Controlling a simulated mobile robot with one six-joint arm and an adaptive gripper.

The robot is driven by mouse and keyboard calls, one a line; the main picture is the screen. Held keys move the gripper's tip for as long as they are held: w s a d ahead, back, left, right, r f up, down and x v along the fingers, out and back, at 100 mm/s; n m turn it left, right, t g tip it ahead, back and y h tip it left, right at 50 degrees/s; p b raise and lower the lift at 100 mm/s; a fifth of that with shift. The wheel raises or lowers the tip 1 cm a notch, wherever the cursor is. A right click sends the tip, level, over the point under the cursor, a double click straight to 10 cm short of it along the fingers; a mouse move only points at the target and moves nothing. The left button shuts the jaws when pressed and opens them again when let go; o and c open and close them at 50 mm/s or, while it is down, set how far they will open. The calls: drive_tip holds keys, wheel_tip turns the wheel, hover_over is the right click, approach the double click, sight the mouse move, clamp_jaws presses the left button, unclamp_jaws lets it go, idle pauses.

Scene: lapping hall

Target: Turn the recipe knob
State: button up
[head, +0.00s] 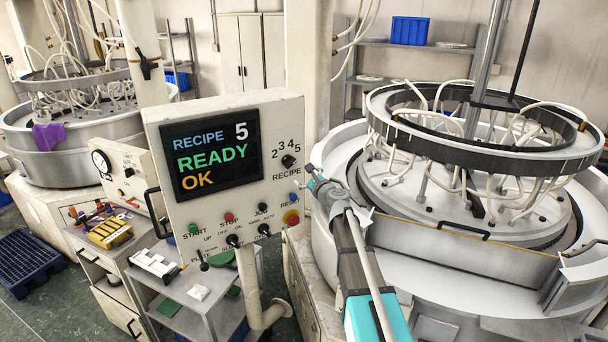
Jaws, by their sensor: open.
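The recipe knob (289,160) is a small black round knob on the right side of the white control panel (222,210). The digits 2, 3, 4 and 5 curve above it, and the word RECIPE is printed below. The screen (212,153) reads RECIPE 5, READY, OK. My gripper (310,170) is at the panel's right edge, a little right of the knob and slightly lower in the picture. It is open, small and partly hidden by my wrist. It appears apart from the knob; the depth between them is hard to judge.
Below the knob are an orange-red button (291,217) and several small switches. A large round lapping machine (465,200) with white hoses fills the right side. A grey cart (205,300) with small items stands under the panel. A second machine (70,150) is at back left.

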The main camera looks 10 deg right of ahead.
drive_tip(key=v, duration=0.6)
idle(0.8)
drive_tip(key=shift+s, duration=0.1)
idle(0.3)
drive_tip(key=s+a+f+n+g+y+b, duration=0.1)
drive_tip(key=s+a+f+n+g+b, duration=0.2)
drive_tip(key=s+f+n+b, duration=0.25)
drive_tip(key=s+a+f+n+g+b, duration=0.2)
drive_tip(key=s+a+f+n+g, duration=0.15)
drive_tip(key=f+n, duration=0.4)
drive_tip(key=s+a+f+n+g+y+b, duration=0.1)
drive_tip(key=s+a+f+n+g+b, duration=0.3)
drive_tip(key=f, duration=0.5)
drive_tip(key=s+d+f+n+g+h+b, duration=0.3)
drive_tip(key=s+f+n+b, duration=0.1)
drive_tip(key=s+f, duration=0.4)
drive_tip(key=s+d+f+n+g+h+b, duration=0.3)
drive_tip(key=s+f+n+h+b, duration=0.1)
drive_tip(key=s+f, duration=0.5)
drive_tip(key=shift+s+d+n+g+h+b, duration=0.15)
drive_tip(key=shift+s+n+g+h+b, duration=0.2)
drive_tip(key=shift+s+n+b, duration=0.35)
drive_tip(key=shift+w+f, duration=0.1)
drive_tip(key=shift+w, duration=0.1)
